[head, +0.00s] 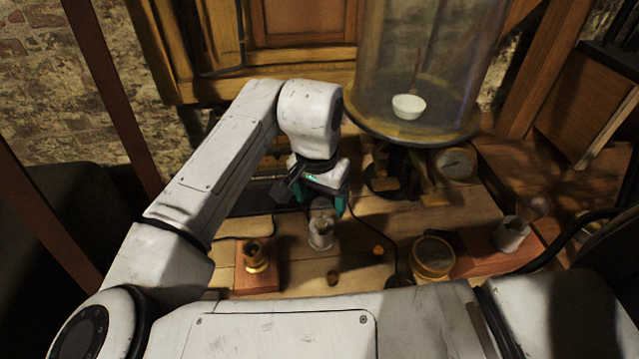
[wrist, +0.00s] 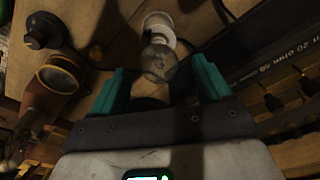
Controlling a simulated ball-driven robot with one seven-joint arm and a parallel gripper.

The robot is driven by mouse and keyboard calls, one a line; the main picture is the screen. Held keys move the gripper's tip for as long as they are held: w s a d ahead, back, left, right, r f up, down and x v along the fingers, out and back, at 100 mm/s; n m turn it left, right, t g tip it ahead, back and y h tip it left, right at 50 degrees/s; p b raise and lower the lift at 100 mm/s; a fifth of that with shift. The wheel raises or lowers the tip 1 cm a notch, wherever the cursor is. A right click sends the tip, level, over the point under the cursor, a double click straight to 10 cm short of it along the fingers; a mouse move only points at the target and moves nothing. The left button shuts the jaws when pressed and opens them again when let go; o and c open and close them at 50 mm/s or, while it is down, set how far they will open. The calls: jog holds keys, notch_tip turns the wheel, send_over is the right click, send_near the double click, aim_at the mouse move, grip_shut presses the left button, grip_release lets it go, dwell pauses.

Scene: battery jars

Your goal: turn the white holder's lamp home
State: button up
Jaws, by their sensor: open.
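A white holder (head: 320,240) stands on the wooden bench below my gripper (head: 319,204), with a clear glass lamp (head: 322,214) at its top. In the wrist view the lamp (wrist: 158,62) lies ahead, between the lines of my gripper's teal fingers (wrist: 162,82), and the white holder (wrist: 160,24) shows behind it. The fingers are apart, and I see no contact with the glass. Whether the lamp is fully seated cannot be told. A second white holder (head: 512,234) with a tilted glass lamp (head: 536,208) is at the right, on a reddish wooden base.
A brass holder (head: 256,257) stands on a wooden block to the left. A round brass-rimmed instrument (head: 432,258) is at the right. A dark cable crosses the bench.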

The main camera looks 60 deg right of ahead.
jog(key=shift+f, duration=0.35)
jog(key=shift+c, duration=0.2)
jog(key=c, duration=1.2)
jog(key=m, duration=0.5)
jog(key=shift+m+g, duration=0.3)
jog(key=shift+m, duration=0.4)
jog(key=m+b, duration=0.1)
jog(key=m, duration=0.5)
jog(key=shift+g+y, duration=0.3)
